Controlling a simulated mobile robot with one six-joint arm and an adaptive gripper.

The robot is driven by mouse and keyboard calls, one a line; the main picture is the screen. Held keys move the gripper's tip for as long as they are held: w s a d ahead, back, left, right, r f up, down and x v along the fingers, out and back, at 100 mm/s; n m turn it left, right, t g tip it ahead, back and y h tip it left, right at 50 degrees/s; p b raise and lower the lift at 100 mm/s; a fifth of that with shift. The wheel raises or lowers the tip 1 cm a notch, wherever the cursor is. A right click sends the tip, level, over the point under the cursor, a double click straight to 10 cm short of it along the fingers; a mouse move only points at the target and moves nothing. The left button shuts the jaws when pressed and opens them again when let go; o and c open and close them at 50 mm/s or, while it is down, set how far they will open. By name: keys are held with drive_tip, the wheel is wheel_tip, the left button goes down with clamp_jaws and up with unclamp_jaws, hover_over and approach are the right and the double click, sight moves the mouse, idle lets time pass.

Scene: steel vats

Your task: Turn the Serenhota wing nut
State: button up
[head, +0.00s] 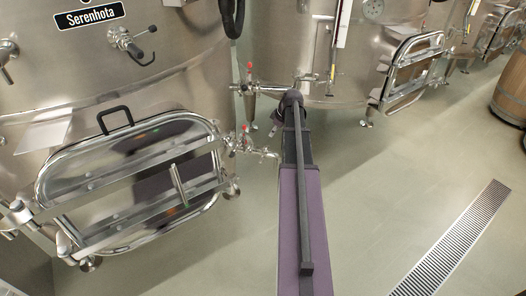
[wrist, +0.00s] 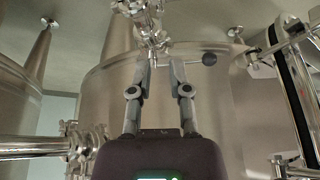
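The Serenhota nameplate (head: 88,14) is on the big steel vat (head: 175,75) at the left of the head view. Below it is the vat's oval door (head: 130,160), crossed by metal bars. A slim metal handle (head: 178,185) stands out from the lower bar; it may be the wing nut. I cannot make out wing shapes. My gripper (wrist: 161,63) is open in the wrist view, its two fingers apart with nothing held. In the head view my arm hides the gripper.
Valves with red parts (head: 246,138) and a pipe (head: 268,90) jut out beside my arm. A second vat (head: 290,40) stands behind, with its own door (head: 412,68). A floor drain (head: 455,240) and a wooden barrel (head: 511,90) are at right.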

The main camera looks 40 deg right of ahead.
sight(263, 151)
drive_tip(key=shift+b+x, duration=6.1)
drive_tip(key=shift+x, duration=0.6)
drive_tip(key=shift+f, duration=0.1)
clamp_jaws()
